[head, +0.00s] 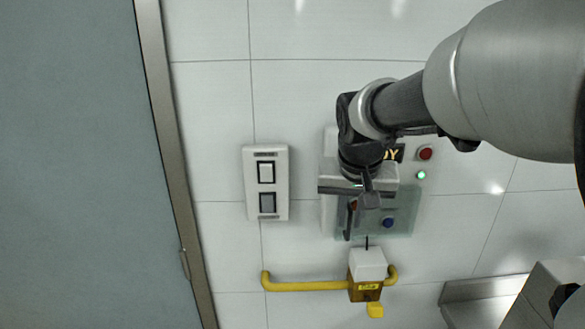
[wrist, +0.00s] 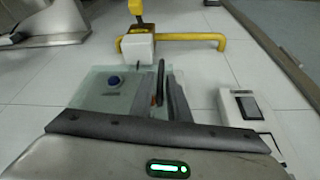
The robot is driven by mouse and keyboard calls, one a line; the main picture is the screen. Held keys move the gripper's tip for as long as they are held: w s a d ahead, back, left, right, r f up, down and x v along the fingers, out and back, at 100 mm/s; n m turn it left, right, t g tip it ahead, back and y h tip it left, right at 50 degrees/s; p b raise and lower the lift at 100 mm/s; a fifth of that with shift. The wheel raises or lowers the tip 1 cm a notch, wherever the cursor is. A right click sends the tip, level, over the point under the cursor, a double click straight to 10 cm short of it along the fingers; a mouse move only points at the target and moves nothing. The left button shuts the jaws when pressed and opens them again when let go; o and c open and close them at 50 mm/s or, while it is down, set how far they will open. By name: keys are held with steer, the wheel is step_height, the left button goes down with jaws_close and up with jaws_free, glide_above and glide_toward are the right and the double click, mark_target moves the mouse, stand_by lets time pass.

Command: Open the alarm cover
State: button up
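The alarm cover, a clear greenish panel (head: 402,220), is on the wall box in the head view, partly behind my gripper. It also shows in the wrist view (wrist: 92,96). A blue button (head: 388,223) shows at the panel, also in the wrist view (wrist: 114,81). A dark upright bar (wrist: 161,82) stands at the panel's edge; I cannot tell whether it is a handle. My gripper (head: 361,205) is in front of the panel. Grey finger-like parts show beside the bar, but whether they touch or hold it is unclear. The cover's hinge is hidden.
A white switch plate (head: 281,184) is on the wall to the left. A yellow rail (head: 310,286) with a white and amber box (head: 368,265) is below. A red button (head: 426,153) and green light (head: 421,175) are at the upper right. A grey door (head: 75,170) is far left.

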steer(key=shift+w+f, duration=0.1)
steer(key=shift+f, duration=0.15)
jaws_close()
steer(key=shift+r, duration=0.1)
stand_by(1.2)
